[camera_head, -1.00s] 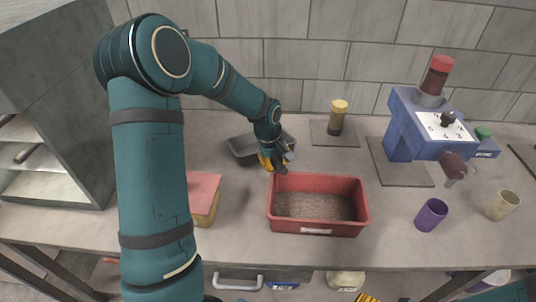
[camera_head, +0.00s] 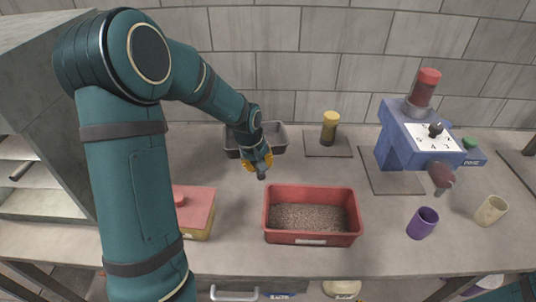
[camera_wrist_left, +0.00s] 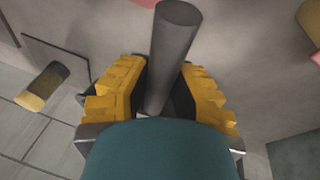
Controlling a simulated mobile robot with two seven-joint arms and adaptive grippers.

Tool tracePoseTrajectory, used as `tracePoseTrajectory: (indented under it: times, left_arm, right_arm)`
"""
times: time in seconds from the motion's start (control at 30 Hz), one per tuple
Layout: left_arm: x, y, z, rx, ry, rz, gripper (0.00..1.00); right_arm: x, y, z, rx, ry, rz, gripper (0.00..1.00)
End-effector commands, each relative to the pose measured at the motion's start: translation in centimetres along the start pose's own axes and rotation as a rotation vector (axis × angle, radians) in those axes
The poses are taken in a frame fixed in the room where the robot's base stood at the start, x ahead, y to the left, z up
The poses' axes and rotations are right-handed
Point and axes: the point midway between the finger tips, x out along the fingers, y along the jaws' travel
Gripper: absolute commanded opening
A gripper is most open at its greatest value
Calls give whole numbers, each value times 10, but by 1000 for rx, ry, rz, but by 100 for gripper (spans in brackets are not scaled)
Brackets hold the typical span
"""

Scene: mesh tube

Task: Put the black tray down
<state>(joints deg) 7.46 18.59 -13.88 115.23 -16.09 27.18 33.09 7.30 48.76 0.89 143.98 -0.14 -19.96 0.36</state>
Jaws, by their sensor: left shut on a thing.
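The black tray (camera_head: 281,137), dark grey and open-topped, is at the back of the worktop, left of centre in the head view, partly hidden by my left arm. My left gripper (camera_head: 258,163), with yellow fingers, is at the tray's near side. In the left wrist view its fingers are shut on a dark grey round bar (camera_wrist_left: 172,50), which looks like the tray's handle. The join between bar and tray is hidden. The tray looks about level; I cannot tell whether it touches the worktop. My right gripper is not in view.
A red bin (camera_head: 311,238) with brown grains stands near the gripper. A red-topped yellow box (camera_head: 198,212) is left of it. A yellow-capped jar (camera_head: 329,130) stands on a mat at the back. A blue machine (camera_head: 397,140) and purple cup (camera_head: 422,223) are right.

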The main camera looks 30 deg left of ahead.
Motion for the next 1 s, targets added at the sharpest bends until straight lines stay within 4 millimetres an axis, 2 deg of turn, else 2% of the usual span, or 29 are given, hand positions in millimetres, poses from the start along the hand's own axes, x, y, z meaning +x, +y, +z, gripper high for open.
tracePoseTrajectory:
  times: [0.1, 0.23, 0.57, 1.0]
  left_arm:
    - [11, -17, 2, 83, 41, 18, 0]
    - [17, -28, 2, 136, 68, 34, 0]
    - [27, -34, 4, 167, 83, 43, 0]
    - [69, -43, 12, 166, 81, 42, 0]
  right_arm:
    - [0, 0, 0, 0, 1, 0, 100]
    - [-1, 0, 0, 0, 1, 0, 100]
    - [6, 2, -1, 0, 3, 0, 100]
    - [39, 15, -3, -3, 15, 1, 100]
